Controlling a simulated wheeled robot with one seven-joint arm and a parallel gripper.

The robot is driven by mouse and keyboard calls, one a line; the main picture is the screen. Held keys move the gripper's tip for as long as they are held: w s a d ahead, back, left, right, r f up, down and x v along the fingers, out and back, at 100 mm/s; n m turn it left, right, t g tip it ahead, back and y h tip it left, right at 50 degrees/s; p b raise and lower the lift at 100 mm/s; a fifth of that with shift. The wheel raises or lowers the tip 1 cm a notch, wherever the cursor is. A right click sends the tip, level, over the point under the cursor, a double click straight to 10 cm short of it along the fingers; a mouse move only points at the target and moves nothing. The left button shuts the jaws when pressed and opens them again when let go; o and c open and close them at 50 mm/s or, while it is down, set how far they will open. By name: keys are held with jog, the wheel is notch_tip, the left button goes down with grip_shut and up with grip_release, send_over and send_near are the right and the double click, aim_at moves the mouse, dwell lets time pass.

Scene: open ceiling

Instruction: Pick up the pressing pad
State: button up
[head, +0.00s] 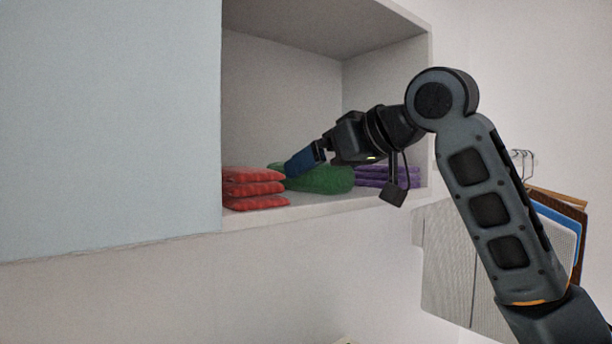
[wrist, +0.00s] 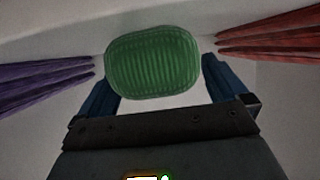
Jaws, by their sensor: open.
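A green ribbed pad (head: 322,181), which looks like the pressing pad, lies on the shelf between two folded stacks. In the wrist view the green pad (wrist: 152,62) is rounded and sits between the fingertips, filling most of the gap. My gripper (head: 303,160) has blue fingers and reaches into the cupboard just above the pad. It also shows in the wrist view (wrist: 156,63), open, with one finger on each side of the pad. I cannot tell whether the fingers touch it.
Red folded cloths (head: 253,189) are stacked left of the pad, and purple folded ones (head: 386,177) lie to its right. A pale blue door panel (head: 110,120) covers the cupboard's left side. Boards or frames (head: 560,225) hang on the right wall.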

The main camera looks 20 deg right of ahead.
jog(key=shift+c, duration=0.4)
jog(key=c, duration=1)
jog(key=shift+c, duration=0.6)
jog(key=shift+r, duration=0.15)
